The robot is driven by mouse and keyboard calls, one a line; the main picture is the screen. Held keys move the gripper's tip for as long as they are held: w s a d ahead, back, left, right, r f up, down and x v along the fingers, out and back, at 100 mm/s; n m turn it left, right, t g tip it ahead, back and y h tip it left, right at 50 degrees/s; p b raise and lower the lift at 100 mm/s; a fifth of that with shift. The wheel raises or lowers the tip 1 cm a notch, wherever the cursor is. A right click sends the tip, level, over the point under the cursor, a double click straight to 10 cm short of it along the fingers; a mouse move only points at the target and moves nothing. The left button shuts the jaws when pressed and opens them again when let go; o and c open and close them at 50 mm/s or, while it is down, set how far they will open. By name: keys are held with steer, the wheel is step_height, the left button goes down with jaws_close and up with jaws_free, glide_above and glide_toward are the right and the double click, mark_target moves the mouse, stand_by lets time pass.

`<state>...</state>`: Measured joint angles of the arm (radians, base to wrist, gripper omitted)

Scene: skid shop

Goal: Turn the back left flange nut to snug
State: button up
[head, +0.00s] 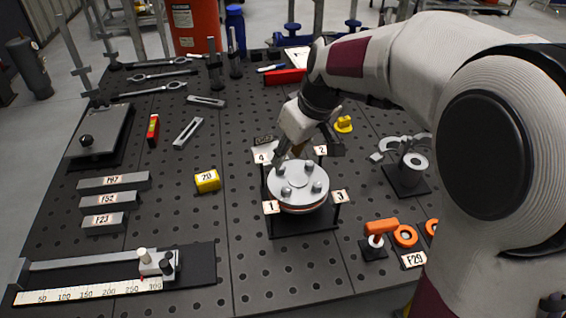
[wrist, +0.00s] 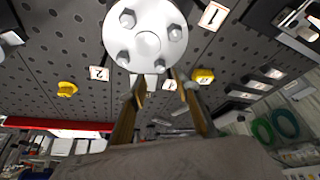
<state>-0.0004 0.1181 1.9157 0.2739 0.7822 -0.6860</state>
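The round metal flange (head: 298,200) sits on a dark stand, with several nuts on its top face and numbered tags around it. The back left flange nut (head: 280,169) is beside tag 4 (head: 262,157). In the wrist view the flange (wrist: 146,40) is at the top, and the nut nearest tag 4 (wrist: 170,85) shows at its lower right (wrist: 166,58). My gripper (head: 300,154) is just behind and above the flange's back edge. In the wrist view its two fingers (wrist: 158,88) are apart with nothing between them. I cannot tell whether a fingertip touches the flange.
Tags 1 (head: 270,207), 2 (head: 320,150) and 3 (head: 339,196) stand around the flange. A yellow block marked 20 (head: 207,181) lies to the left. A grey fixture (head: 408,175) and orange-handled tool (head: 381,227) stand to the right.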

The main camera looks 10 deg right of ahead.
mark_target(283, 169)
steer(key=shift+x, duration=2.6)
jaws_close()
